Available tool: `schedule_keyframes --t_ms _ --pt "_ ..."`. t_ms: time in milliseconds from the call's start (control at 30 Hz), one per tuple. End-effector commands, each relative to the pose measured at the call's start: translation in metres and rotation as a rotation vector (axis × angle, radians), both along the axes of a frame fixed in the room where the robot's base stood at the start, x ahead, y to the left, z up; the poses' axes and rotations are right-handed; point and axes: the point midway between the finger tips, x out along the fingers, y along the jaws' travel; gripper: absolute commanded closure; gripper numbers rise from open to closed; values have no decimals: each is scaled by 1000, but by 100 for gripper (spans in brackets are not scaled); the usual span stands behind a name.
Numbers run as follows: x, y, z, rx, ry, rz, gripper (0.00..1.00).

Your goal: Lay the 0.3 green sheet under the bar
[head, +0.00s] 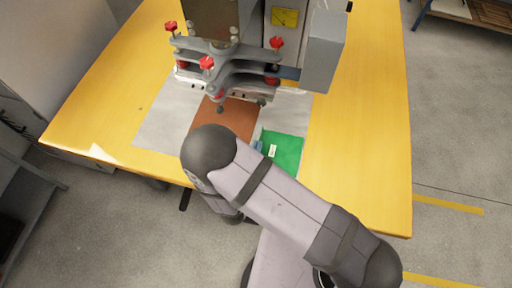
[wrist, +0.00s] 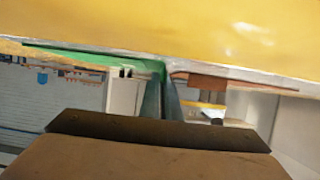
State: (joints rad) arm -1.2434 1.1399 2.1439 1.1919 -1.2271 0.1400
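The green sheet (head: 284,152) lies on the grey metal plate right of centre in the head view, a small pale label on it. In the wrist view the green sheet (wrist: 95,57) shows edge-on at the left, with a green upturned part at the fingers. My gripper (wrist: 163,88) has its two narrow fingers close together at that part and appears shut on it. In the head view my arm hides most of the gripper. The bar (head: 238,92) of the welding machine spans above the plate, behind the green sheet.
A brown sheet (head: 226,119) lies on the grey plate (head: 165,118) left of the green sheet, partly under the bar. The machine has red knobs (head: 206,63) and a grey box (head: 322,50) at its right. The yellow table (head: 365,150) is bare at the right.

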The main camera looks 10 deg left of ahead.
Motion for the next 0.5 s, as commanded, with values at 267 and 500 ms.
schedule_keyframes --t_ms 267,500 --pt "0 0 0 0 0 0 78" --pt "0 0 5 0 0 0 78"
